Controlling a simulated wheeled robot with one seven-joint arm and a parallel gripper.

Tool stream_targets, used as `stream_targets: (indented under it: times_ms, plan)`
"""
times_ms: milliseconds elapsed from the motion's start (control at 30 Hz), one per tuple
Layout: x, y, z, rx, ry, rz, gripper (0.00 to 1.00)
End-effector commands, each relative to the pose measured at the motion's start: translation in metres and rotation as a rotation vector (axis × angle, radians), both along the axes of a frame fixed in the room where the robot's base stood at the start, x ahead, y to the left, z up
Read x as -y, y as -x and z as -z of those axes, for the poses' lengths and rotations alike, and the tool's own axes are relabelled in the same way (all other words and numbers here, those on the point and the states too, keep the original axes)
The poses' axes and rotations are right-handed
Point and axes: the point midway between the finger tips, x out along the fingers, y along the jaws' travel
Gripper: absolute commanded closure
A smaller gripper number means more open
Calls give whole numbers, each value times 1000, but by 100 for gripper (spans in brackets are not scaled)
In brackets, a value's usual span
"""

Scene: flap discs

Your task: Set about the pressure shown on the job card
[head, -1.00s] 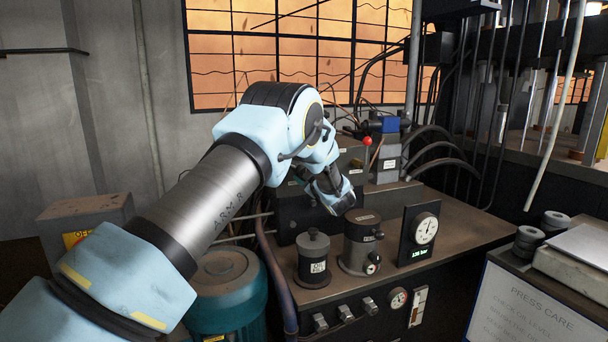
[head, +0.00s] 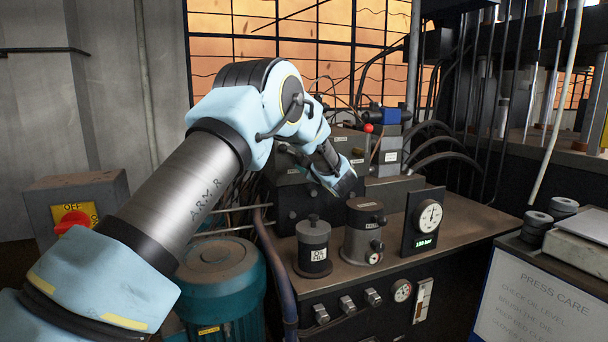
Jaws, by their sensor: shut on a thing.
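My gripper (head: 341,183) is at the dark valve block (head: 292,212), above and behind the grey canister (head: 362,240). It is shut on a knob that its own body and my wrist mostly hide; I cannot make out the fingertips. The round white pressure gauge (head: 430,215) stands on a black panel to the right on the bench. The green digital readout (head: 425,241) below its dial seems to show 130 bar. I cannot make out a job card with a pressure value.
A smaller labelled canister (head: 313,249) stands at the bench's front left. A red-knobbed lever (head: 368,128) rises behind my gripper. Black hoses (head: 435,150) curve at the back right. A teal motor (head: 215,285) and a red switch (head: 73,221) are at left. The bench top (head: 465,232) right of the gauge is clear.

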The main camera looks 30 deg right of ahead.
Motion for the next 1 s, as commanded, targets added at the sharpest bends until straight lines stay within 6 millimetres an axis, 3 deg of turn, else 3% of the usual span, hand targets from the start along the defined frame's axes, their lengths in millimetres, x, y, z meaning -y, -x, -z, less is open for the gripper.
stream_targets:
  times_ms: [33, 400, 900, 933, 1000]
  plan:
    - [-1, 0, 8, -3, 32, -1, 99]
    - [0, 0, 4, -24, 183, -1, 99]
    - [0, 0, 1, -28, 204, 0, 99]
    - [0, 0, 1, -28, 204, 0, 41]
    - [0, 0, 1, -27, 203, 0, 33]
